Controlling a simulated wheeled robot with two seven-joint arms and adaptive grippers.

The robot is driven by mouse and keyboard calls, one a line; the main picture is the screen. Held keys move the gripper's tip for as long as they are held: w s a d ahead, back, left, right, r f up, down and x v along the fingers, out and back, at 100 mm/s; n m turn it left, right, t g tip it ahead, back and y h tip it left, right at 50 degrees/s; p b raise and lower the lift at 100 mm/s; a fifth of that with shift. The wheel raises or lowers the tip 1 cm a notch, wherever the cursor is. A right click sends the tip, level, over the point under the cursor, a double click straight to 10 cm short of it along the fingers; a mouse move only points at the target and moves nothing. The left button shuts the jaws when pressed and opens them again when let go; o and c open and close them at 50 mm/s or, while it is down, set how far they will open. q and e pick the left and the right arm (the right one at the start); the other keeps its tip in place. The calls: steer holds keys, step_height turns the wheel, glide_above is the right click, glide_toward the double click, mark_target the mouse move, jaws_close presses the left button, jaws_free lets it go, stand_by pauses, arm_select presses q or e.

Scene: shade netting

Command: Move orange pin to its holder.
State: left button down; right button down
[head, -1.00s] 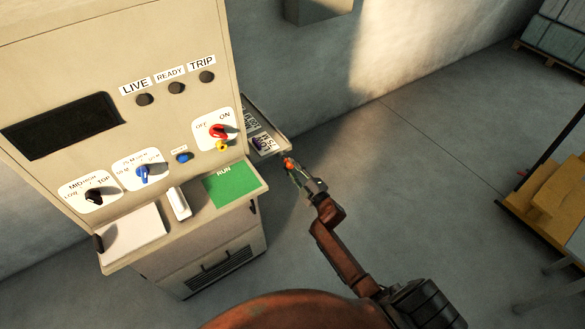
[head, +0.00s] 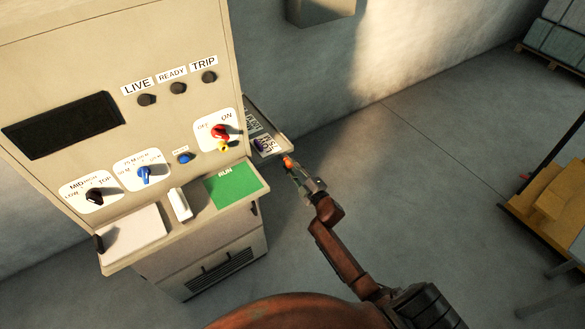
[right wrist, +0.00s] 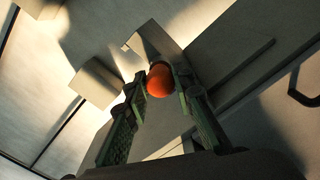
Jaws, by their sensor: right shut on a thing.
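The orange pin (head: 287,161) is at the fingertips of my right gripper (head: 293,169). In the right wrist view its round orange head (right wrist: 159,80) sits between the two green-padded fingers of my right gripper (right wrist: 158,84), which are shut on it. The gripper is beside the right edge of the control cabinet, close to a small side shelf (head: 284,145) with white printed labels. A dark purple piece (head: 260,145) is on that shelf. The gripper hides part of the pin. I cannot make out an empty holder clearly. My left gripper is not in view.
The cabinet front (head: 150,45) carries a red switch (head: 220,131), a blue knob (head: 144,173), a dark knob (head: 95,195) and a green RUN panel (head: 232,184). A yellow cart (head: 545,195) stands far right. Floor between is clear.

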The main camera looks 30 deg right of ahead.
steer(key=c, duration=1.6)
jaws_free()
steer(key=s, duration=0.8)
steer(key=s+d, duration=0.1)
steer(key=s, duration=0.3)
steer(key=s+f+m+g+h, duration=0.1)
steer(key=s+f+m+g, duration=0.15)
steer(key=s+f, duration=0.7)
steer(key=s+d+f+m+g, duration=0.1)
steer(key=s+f+m+g, duration=0.15)
steer(key=f, duration=1.45)
steer(key=s+f+m+g+h, duration=0.15)
steer(key=s+f+g, duration=0.35)
steer(key=f, duration=0.8)
steer(key=s+a+f+m+g, duration=0.1)
steer(key=s+f, duration=0.5)
steer(key=s, duration=0.6)
steer(key=s+a+f+m+g, duration=0.2)
steer(key=s+f, duration=0.4)
steer(key=s, duration=0.6)
steer(key=s+a+f+m+g, duration=0.2)
steer(key=s+f+g, duration=0.2)
steer(key=s, duration=0.9)
steer(key=shift+a+f+y, duration=0.25)
steer(key=shift+f+y, duration=0.1)
steer(key=shift+f, duration=0.75)
